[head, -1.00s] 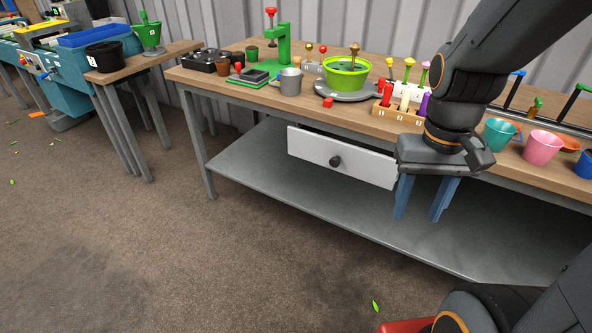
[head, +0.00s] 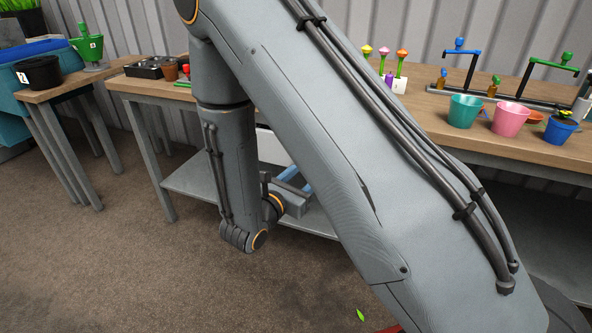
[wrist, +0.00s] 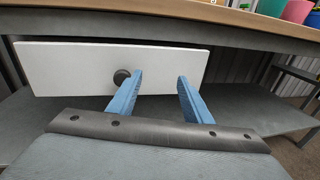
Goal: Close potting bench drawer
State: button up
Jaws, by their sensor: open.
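The white drawer front (wrist: 65,68) hangs under the bench's top rail in the wrist view, with a dark round knob (wrist: 121,76). I cannot tell how far it stands out. In the head view only a small piece of the drawer front (head: 272,148) shows behind my arm. My gripper (wrist: 160,75) is open and empty, its blue fingers pointing at the drawer front. The left fingertip appears just right of the knob; contact cannot be told. In the head view the blue fingers (head: 296,180) show low between my arm links.
The potting bench (head: 480,148) carries a teal pot (head: 464,111), a pink pot (head: 510,119) and a blue pot (head: 561,131) at the right. Its grey lower shelf (head: 195,183) runs below the drawer. Open floor lies in front.

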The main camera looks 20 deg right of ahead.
jog(key=w+a+f+n+t+y, duration=0.2)
jog(key=w+a+f+n+t, duration=0.1)
jog(key=a, duration=0.2)
jog(key=b+x, duration=0.1)
jog(key=x, duration=0.6)
jog(key=shift+r, duration=0.2)
jog(key=shift+c, duration=0.2)
grip_shut()
